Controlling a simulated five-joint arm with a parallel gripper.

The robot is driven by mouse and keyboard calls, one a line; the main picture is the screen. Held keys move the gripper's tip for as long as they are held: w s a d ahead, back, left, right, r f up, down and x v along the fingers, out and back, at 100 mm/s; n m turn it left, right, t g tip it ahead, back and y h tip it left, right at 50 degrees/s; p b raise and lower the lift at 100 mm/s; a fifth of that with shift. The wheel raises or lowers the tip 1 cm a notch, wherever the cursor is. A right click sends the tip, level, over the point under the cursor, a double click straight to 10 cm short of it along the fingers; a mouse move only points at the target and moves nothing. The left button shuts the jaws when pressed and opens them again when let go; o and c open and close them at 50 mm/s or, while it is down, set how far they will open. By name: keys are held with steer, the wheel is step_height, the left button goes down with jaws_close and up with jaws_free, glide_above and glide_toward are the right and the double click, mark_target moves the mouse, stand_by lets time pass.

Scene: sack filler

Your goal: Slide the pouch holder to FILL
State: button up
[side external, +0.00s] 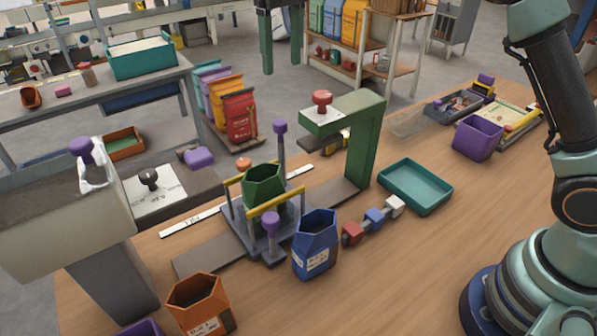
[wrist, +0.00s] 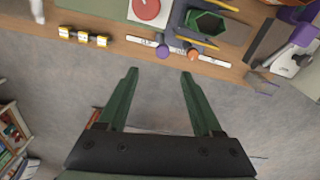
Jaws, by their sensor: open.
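The pouch holder (side external: 240,235) is a grey-blue carriage with yellow side bars and purple knobs. It carries an upright green pouch (side external: 263,183) and sits on a grey track (side external: 205,258) between the hopper and the green press. The pouch (wrist: 205,22) also shows at the top of the wrist view. My gripper (side external: 282,62) hangs high at the top of the side view, apart from the holder. In the wrist view my gripper (wrist: 159,73) is open and empty, with grey floor between its fingers. White label strips (side external: 195,219) lie beside the track; their lettering is too small to read.
A grey hopper (side external: 55,235) stands left of the holder, and the green press (side external: 362,145) with a red knob stands right. A blue pouch (side external: 316,248) and orange pouch (side external: 198,308) stand in front. A teal tray (side external: 414,207) is at right. The front-right bench is clear.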

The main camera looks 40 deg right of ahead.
mark_target(280, 122)
steer(key=f, duration=1.2)
steer(key=shift+w+a+f, duration=0.25)
steer(key=shift+a+f, duration=0.1)
steer(key=shift+c, duration=0.4)
jaws_close()
stand_by(0.7)
